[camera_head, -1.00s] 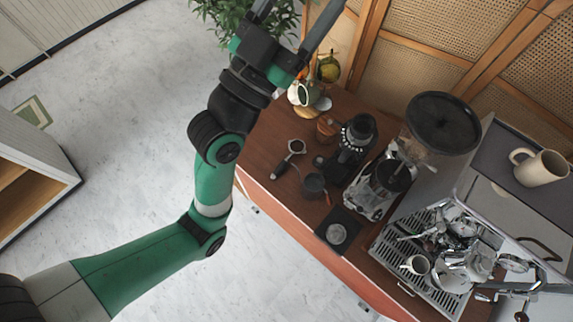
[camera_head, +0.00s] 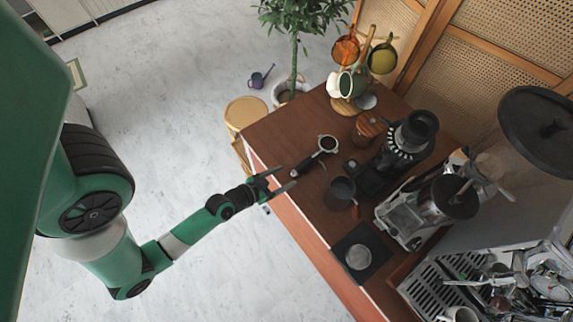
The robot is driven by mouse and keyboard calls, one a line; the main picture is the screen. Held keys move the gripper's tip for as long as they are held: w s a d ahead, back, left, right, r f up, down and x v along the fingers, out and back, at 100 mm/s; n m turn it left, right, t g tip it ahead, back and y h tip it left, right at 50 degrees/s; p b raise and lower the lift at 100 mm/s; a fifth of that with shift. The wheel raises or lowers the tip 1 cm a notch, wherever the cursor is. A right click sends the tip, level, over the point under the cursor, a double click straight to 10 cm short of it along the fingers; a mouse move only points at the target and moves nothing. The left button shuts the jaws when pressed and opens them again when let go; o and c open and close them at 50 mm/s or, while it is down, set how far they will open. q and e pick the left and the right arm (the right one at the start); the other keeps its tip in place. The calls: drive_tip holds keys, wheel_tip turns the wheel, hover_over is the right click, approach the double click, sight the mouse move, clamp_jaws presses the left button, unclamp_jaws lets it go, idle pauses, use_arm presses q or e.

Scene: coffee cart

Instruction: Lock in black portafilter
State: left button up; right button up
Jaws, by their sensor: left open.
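A portafilter with a black handle (camera_head: 301,168) and a round metal basket (camera_head: 327,143) lies on the brown wooden counter, its handle pointing to the lower left. My left gripper (camera_head: 287,178) is open at the counter's left edge, its fingertips near the end of that handle. Whether the fingers touch it is too small to tell. The espresso machine is partly in view at the lower right, with its slotted drip tray (camera_head: 429,292) and a cluttered metal front. My right gripper is not in view.
A black cup (camera_head: 340,190), a dark grinder (camera_head: 408,140) and a black tamping mat (camera_head: 346,262) with a metal piece (camera_head: 358,257) stand close by. A mug tree with coloured mugs (camera_head: 346,49) is at the back. Open floor (camera_head: 180,110) lies left of the counter.

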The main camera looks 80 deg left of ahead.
sight(298, 168)
use_arm(q)
drive_tip(key=shift+w+a, duration=0.15)
drive_tip(key=shift+a, duration=0.1)
drive_tip(key=shift+w, duration=0.25)
drive_tip(key=x, duration=0.8)
drive_tip(key=shift+a, duration=0.1)
drive_tip(key=shift+s, duration=0.1)
drive_tip(key=shift+c, duration=0.3)
clamp_jaws()
idle(1.0)
